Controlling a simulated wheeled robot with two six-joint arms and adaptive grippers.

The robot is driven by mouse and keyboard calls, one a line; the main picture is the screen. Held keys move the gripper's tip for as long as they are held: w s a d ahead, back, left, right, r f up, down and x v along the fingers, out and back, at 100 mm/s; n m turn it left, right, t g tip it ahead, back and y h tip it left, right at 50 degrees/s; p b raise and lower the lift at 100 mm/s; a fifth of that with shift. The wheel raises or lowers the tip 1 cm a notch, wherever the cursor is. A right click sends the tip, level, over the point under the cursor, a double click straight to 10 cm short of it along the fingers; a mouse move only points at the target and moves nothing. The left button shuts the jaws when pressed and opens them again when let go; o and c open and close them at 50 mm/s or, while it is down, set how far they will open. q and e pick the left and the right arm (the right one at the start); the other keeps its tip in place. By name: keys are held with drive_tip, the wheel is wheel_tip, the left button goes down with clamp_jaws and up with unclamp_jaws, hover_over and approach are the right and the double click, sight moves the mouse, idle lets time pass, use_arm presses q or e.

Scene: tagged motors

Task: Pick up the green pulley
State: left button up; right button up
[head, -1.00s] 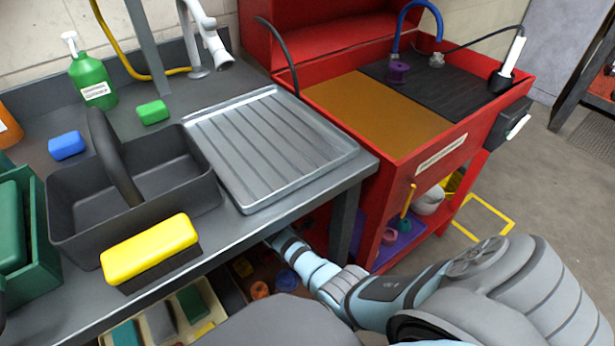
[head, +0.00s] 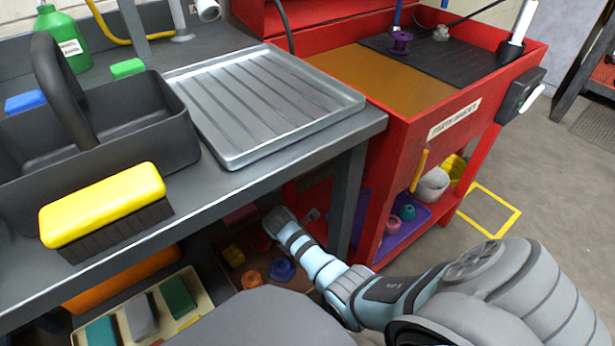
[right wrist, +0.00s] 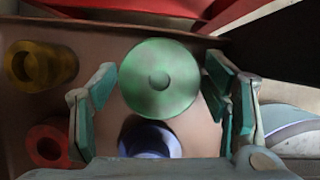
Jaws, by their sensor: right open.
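The green pulley (right wrist: 160,78) is a round disc with a small centre hub, on a brown surface in the right wrist view. My right gripper (right wrist: 161,74) is open, with its teal-padded fingers on either side of the pulley. I cannot tell whether the pads touch it. In the head view my right arm reaches under the grey bench, and the pulley there is hidden. My left gripper is not in view.
Near the green pulley are a blue pulley (right wrist: 150,138), a yellow one (right wrist: 40,66) and a red one (right wrist: 46,146). The grey bench (head: 285,155) overhangs the arm. A red parts washer (head: 390,140) stands right, with a purple tray (head: 388,240) on its lower shelf.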

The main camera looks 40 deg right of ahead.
drive_tip(key=shift+f, duration=0.2)
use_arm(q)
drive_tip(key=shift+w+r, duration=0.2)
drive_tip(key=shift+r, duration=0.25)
use_arm(e)
drive_tip(key=c, duration=0.9)
drive_tip(key=shift+r, duration=0.1)
